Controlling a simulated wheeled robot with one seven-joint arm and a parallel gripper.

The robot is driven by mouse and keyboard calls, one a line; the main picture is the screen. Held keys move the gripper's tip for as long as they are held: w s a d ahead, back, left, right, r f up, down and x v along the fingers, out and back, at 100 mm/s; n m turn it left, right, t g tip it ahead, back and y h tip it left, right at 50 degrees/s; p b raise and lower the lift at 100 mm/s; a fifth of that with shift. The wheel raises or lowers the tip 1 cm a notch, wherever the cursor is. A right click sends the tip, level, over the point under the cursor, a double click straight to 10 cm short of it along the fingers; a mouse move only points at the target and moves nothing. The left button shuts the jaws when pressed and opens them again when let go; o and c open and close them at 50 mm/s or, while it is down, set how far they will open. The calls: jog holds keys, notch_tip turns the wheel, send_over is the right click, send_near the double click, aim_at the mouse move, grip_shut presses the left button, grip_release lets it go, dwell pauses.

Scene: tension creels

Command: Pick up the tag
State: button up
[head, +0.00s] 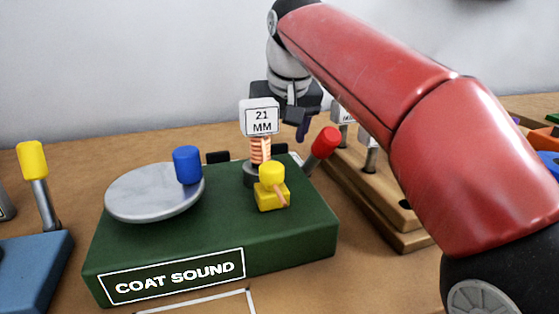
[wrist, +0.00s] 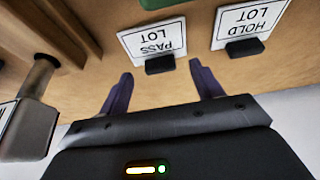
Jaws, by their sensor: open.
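Two white tags show in the wrist view, a PASS LOT tag (wrist: 153,40) ahead of the fingers and a HOLD LOT tag (wrist: 252,20) to its right. Each has a small black block at its edge. A white 21 MM tag (head: 261,117) stands above a copper coil on the green COAT SOUND base (head: 310,235) in the head view. My gripper (wrist: 163,86) is open with nothing between its dark purple fingers; the PASS LOT tag lies beyond the fingertips.
The base carries a pale round disc (head: 140,194), a blue knob (head: 187,165), a red-tipped lever (head: 325,142) and a yellow piece (head: 272,190). A wooden stand (head: 400,220) with metal posts is right of the base. A blue block with a yellow-tipped lever (head: 33,160) is left.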

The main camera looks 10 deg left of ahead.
aim_at(277, 148)
jog(key=x, duration=0.2)
jog(key=shift+w+f, duration=0.1)
jog(key=shift+f, duration=0.2)
jog(key=shift+c, duration=0.4)
jog(key=c, duration=1)
